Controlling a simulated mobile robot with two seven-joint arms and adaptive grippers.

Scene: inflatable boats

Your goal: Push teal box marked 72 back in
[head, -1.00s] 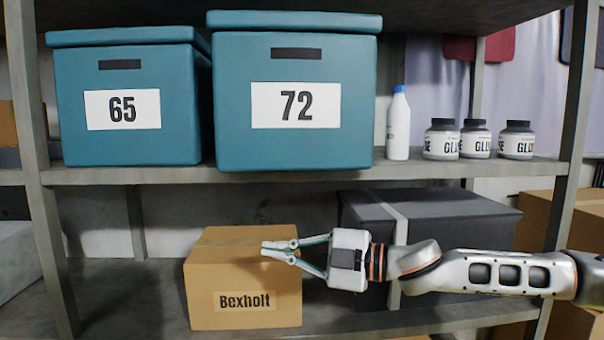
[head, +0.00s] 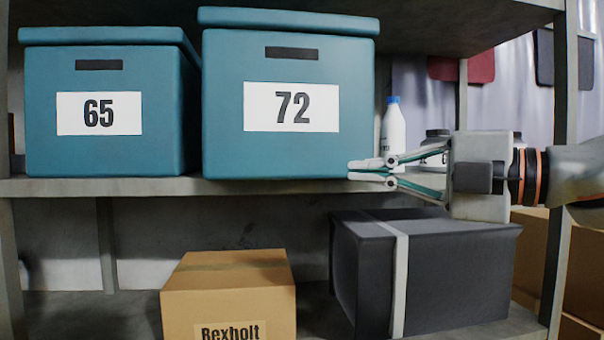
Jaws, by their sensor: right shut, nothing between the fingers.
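The teal box marked 72 (head: 290,150) stands on the upper shelf, its lid on and its front standing out a little past the shelf edge. It sits nearer than the teal box marked 65 (head: 112,155) to its left. My right gripper (head: 370,170) comes in from the right at the height of the shelf edge. Its fingers are shut and empty, with the tips in front of the lower right corner of box 72. I cannot tell whether they touch it. My left gripper is out of view.
A white bottle with a blue cap (head: 393,125) and glue jars, partly hidden by my gripper, stand right of box 72 on the shelf (head: 100,187). A shelf post (head: 566,90) rises at right.

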